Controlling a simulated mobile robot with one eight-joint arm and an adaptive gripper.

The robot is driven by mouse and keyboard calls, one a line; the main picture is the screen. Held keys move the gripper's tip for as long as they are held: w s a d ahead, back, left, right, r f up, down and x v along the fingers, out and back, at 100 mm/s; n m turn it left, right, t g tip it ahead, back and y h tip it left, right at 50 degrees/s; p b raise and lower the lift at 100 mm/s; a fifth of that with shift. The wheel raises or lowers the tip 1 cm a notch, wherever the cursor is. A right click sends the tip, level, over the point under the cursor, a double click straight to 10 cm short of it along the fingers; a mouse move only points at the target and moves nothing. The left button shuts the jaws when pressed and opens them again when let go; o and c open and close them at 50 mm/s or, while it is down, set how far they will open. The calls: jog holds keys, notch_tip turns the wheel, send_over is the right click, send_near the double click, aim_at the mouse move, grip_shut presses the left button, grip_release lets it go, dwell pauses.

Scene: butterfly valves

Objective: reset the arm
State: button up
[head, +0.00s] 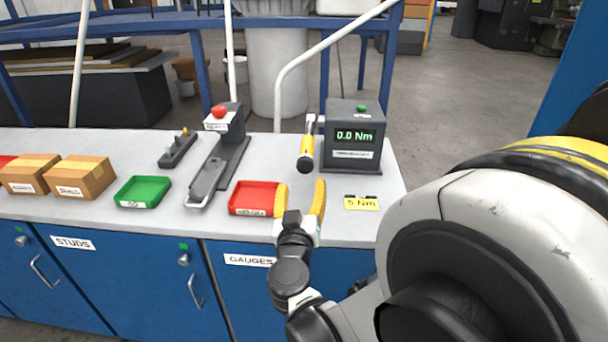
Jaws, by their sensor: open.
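My arm comes in from the lower right of the head view. My gripper (300,200) has two yellow fingers that stand apart with nothing between them. It is over the front edge of the grey bench top (110,215). Its left finger overlaps the right edge of a red tray (255,196) in the picture; I cannot tell whether they touch. A yellow "5 Nm" card (361,203) lies to the right of the gripper.
A torque tester (352,140) reading 0.0 Nm stands behind the gripper, with a yellow-handled tool (307,148) at its left. Further left are a grey fixture with a red button (219,112), a green tray (142,191) and cardboard boxes (82,177). Blue cabinets (130,270) are below.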

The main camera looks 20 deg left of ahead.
jog(key=shift+v, duration=1.05)
jog(key=w+d+r+m+g+h, duration=0.15)
jog(key=d+m+g+h, duration=0.45)
jog(key=d, duration=2)
jog(key=s+d+f+g, duration=0.2)
jog(key=s+d, duration=0.7)
jog(key=d, duration=0.1)
jog(key=s+d+f+g+y, duration=0.1)
jog(key=s+g, duration=0.1)
jog(key=s, duration=0.8)
jog(key=shift+s+d+f+n+g+y, duration=0.3)
jog(key=shift+d+f+g, duration=0.05)
jog(key=shift+d+g, duration=0.05)
